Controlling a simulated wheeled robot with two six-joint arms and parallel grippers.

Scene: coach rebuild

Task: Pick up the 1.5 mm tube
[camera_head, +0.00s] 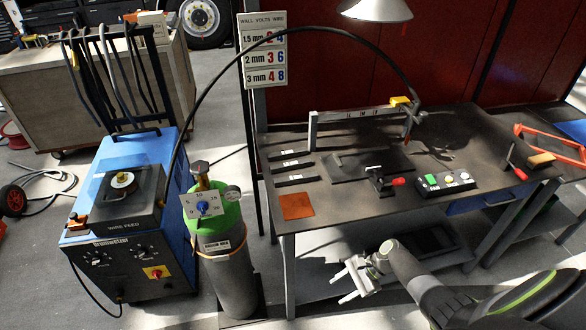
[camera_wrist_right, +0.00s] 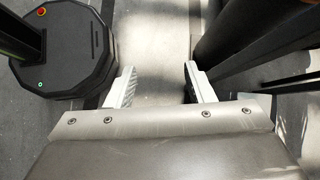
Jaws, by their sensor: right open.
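Several dark tubes lie side by side at the left end of the workbench, each with a small white label: a back one (camera_head: 285,154), a middle one (camera_head: 294,165) and a front one (camera_head: 297,180). The labels are too small to read, so I cannot tell which is the 1.5 mm tube. My right gripper (camera_head: 353,279) is open and empty, in front of the bench and below its top, well apart from the tubes. In the right wrist view its two fingers (camera_wrist_right: 160,88) stand apart over bare floor. My left gripper is not in view.
The workbench (camera_head: 330,210) also holds an orange plate (camera_head: 296,206), a clamp with a red handle (camera_head: 385,181) and a button box (camera_head: 444,184). A green-topped gas cylinder (camera_head: 226,260) and a blue welder (camera_head: 130,245) stand left. A lamp (camera_head: 376,10) hangs above.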

